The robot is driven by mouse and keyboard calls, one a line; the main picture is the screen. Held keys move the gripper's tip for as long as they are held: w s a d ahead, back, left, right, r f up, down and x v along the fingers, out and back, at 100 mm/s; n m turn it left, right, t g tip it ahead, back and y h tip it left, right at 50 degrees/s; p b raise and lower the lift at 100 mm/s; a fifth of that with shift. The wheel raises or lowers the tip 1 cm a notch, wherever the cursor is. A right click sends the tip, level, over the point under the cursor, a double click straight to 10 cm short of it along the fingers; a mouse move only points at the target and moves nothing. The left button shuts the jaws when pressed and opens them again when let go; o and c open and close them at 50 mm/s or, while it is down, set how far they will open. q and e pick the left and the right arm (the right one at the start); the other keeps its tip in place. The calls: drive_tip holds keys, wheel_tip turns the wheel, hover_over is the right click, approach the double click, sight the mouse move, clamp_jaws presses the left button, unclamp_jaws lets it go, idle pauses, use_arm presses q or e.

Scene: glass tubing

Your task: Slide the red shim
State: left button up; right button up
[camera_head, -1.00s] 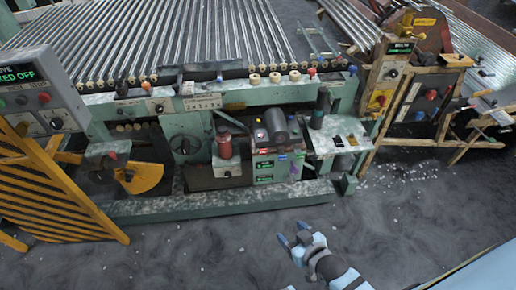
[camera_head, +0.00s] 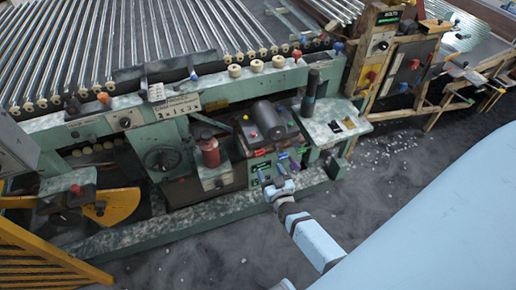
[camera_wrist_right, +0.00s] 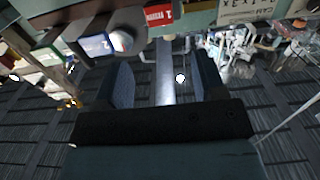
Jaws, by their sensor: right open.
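The red shim (camera_head: 258,152) shows as a small red tab on the front of the green-fronted unit in the head view. In the right wrist view a red tab marked 1 (camera_wrist_right: 158,14) sits at the top edge, beyond my fingers. A blue tab marked 2 (camera_wrist_right: 95,44) is to its left there. My right gripper (camera_head: 274,168) is just in front of the unit, its fingers pointing at the tabs and partly covering the front. In the wrist view its two fingers (camera_wrist_right: 163,78) are apart with nothing held between them. My left gripper is not in view.
A dark cylindrical motor (camera_head: 270,120) sits on top of the unit. A red cylinder (camera_head: 209,152) stands to its left and a dark upright post (camera_head: 310,92) to its right. A small shelf (camera_head: 335,130) juts out at right. The grey floor in front is open.

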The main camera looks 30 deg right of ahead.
sight(260, 152)
drive_tip(key=b+x, duration=0.3)
drive_tip(key=x, duration=0.6)
drive_tip(key=shift+w+f+b, duration=0.15)
drive_tip(key=shift+w+b, duration=0.1)
drive_tip(key=shift+b, duration=0.15)
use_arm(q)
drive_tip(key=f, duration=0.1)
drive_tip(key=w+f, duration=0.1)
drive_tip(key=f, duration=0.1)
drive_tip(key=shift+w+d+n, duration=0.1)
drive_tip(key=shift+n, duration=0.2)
use_arm(e)
drive_tip(key=shift+w, duration=0.4)
